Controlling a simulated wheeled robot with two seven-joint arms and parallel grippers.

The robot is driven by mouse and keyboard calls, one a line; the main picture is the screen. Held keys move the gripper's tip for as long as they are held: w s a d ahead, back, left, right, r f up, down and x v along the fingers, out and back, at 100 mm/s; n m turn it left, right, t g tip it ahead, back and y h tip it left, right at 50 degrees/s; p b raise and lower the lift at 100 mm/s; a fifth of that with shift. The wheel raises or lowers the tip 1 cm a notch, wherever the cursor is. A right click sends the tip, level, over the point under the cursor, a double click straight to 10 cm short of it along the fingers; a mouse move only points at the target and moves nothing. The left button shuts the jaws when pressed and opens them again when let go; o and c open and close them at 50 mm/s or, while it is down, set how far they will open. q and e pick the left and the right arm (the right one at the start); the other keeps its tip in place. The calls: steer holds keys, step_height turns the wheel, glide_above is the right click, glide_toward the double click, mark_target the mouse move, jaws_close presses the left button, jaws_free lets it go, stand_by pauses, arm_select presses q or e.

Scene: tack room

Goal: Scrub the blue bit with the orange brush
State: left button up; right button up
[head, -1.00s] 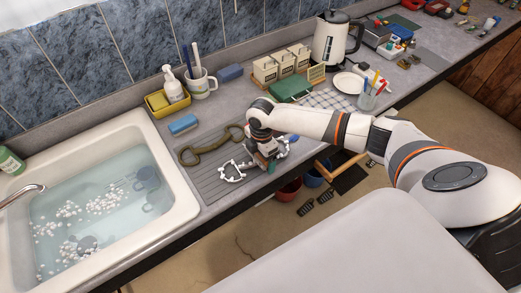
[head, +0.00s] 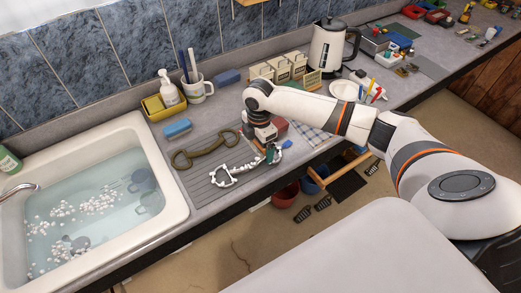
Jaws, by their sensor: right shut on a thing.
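A bit covered in white lather (head: 222,178) lies on the ridged drainboard, with an open ring shape at its left end. Small bluish parts show at its right end, so I take it for the blue bit. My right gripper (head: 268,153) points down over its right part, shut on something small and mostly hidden. I take this for the orange brush; no clear view of it shows. Whether it touches the bit is hard to tell. My left gripper is not in view.
An olive-brown bit (head: 207,149) lies just behind. The water-filled sink (head: 172,196) is at left. A red block (head: 281,127) sits behind my gripper.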

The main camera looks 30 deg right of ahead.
steer(key=shift+r, duration=0.7)
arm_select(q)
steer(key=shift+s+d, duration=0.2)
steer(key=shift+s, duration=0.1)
arm_select(e)
steer(key=shift+a, duration=0.1)
steer(key=s+r, duration=0.6)
steer(key=s, duration=0.1)
